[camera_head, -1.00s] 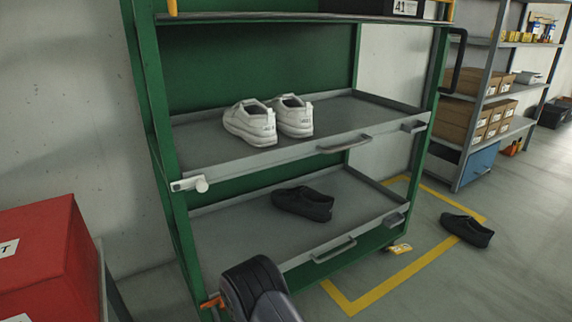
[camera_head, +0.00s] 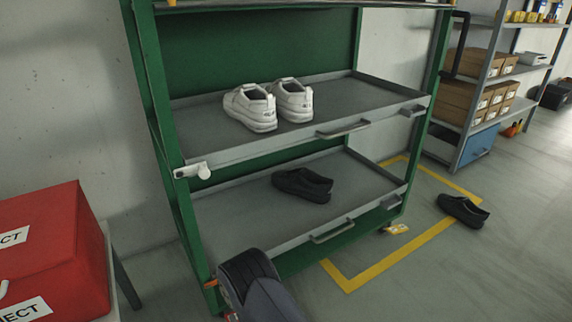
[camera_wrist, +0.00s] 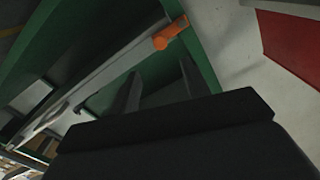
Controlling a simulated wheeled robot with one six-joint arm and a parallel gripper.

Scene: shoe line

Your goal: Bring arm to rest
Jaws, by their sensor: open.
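My arm shows at the bottom centre of the head view, in front of the lower left corner of the green shoe rack (camera_head: 180,225). My gripper (camera_wrist: 160,85) shows only in the wrist view, as two dark fingers standing apart with nothing between them. Behind the fingers are the rack's green frame, a grey shelf edge and an orange knob (camera_wrist: 170,32). I cannot tell the exact gap between fingers and rack. In the head view, white shoes (camera_head: 268,105) stand on the upper shelf, and a black shoe (camera_head: 302,185) lies on the lower shelf.
A red box (camera_head: 50,250) stands at the left on a small stand, close to the rack. Another black shoe (camera_head: 462,210) lies on the floor at the right, by the yellow floor line (camera_head: 400,255). Shelving with cardboard boxes (camera_head: 470,105) stands at the back right.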

